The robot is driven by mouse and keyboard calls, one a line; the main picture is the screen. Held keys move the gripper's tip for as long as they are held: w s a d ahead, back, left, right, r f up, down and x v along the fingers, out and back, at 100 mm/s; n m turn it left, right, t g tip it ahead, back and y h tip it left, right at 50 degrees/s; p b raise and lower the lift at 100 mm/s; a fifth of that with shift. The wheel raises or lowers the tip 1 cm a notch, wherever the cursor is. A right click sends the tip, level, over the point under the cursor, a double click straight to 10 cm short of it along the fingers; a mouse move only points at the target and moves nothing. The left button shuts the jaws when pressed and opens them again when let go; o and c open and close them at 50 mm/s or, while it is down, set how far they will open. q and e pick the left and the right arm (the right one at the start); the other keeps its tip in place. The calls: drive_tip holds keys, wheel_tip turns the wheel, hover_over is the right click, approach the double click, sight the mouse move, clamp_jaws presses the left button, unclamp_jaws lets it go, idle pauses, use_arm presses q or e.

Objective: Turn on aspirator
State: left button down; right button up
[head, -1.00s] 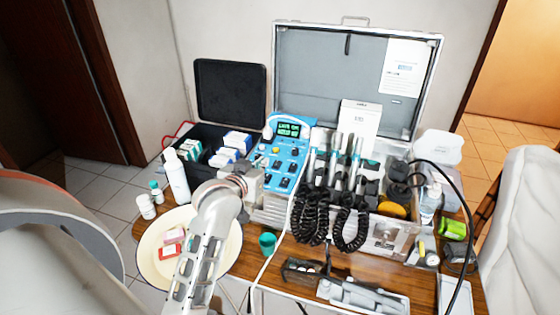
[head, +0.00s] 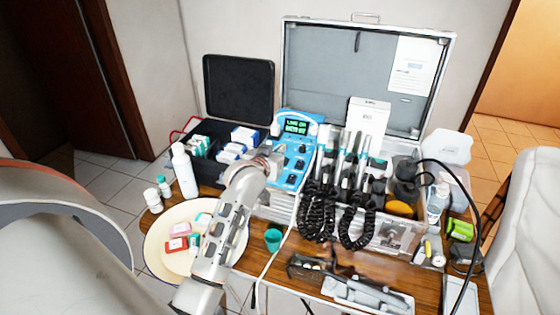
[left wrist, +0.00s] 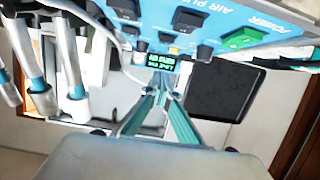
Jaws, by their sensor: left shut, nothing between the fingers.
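The blue control unit (head: 299,163) stands upright in the middle of the table, with a lit green display (head: 296,127) at its top and several dark switches on its face. The left wrist view shows its panel upside down, with a green switch (left wrist: 240,38) beside the word POWER, black switches (left wrist: 187,19) and part of an "AIR PU" label. No aspirator label is readable. My left gripper (head: 276,153) is in front of the panel's left side and hides part of it. Its teal fingers (left wrist: 162,84) are shut and empty; contact with the panel cannot be told. My right gripper is not in view.
An open silver case (head: 365,75) with handpieces and black coiled cords (head: 318,210) stands right of the unit. A black box (head: 215,150) of cartons is at left. A cream plate (head: 160,245), green cup (head: 273,238) and white bottle (head: 184,172) are near my arm.

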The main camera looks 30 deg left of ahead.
use_arm(q)
wheel_tip(320, 180, down, 3)
drive_tip(key=shift+f, duration=0.15)
drive_tip(key=shift+w+f, duration=0.1)
drive_tip(key=shift+f, duration=0.3)
drive_tip(key=shift+a, duration=0.1)
